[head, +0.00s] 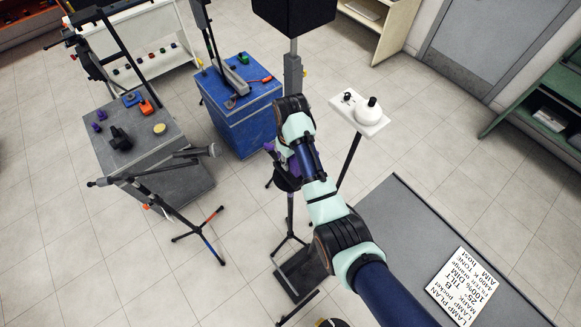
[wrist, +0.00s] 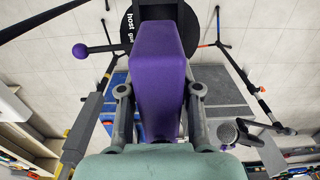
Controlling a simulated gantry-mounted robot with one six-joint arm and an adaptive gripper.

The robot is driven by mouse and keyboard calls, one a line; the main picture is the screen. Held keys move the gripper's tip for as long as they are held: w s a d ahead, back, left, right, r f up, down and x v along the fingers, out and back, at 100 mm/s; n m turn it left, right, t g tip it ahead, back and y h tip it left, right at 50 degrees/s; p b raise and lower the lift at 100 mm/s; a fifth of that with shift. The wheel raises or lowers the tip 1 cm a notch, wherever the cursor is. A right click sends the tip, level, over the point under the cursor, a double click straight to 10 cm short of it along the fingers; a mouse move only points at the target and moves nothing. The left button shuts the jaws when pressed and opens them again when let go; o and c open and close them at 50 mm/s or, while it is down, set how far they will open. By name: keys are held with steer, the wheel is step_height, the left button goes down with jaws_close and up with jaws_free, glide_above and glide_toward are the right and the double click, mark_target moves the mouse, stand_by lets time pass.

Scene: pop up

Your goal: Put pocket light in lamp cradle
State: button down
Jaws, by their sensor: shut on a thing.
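My gripper (wrist: 160,112) is shut on a purple block-shaped body, which I take to be the pocket light (wrist: 160,50). One finger lies on each side of it. The light shows only as a small purple patch (head: 293,165) beside my arm in the head view. Under it is a round black plate with white lettering (wrist: 128,28), on top of a stand (head: 290,205). A purple ball knob (wrist: 80,51) on a dark rod sticks out to the left of the light. Whether the plate is the lamp cradle, and whether the light touches it, I cannot tell.
A blue cabinet (head: 240,125) and a grey cabinet (head: 165,165) with small items stand at left. A white pedestal (head: 358,118) stands right of my arm. A tripod (head: 195,232) spreads over the floor. A grey table with a lamp plan sheet (head: 466,288) is at lower right.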

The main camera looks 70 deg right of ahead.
mark_target(291, 168)
steer(key=shift+f, duration=1.9)
steer(key=shift+f, duration=0.25)
steer(key=shift+s+a+f, duration=0.1)
steer(key=shift+f, duration=0.5)
steer(key=c, duration=0.8)
jaws_free()
steer(key=shift+f, duration=0.1)
steer(key=shift+r, duration=0.3)
step_height(291, 168, up, 9)
steer(key=shift+f, duration=0.1)
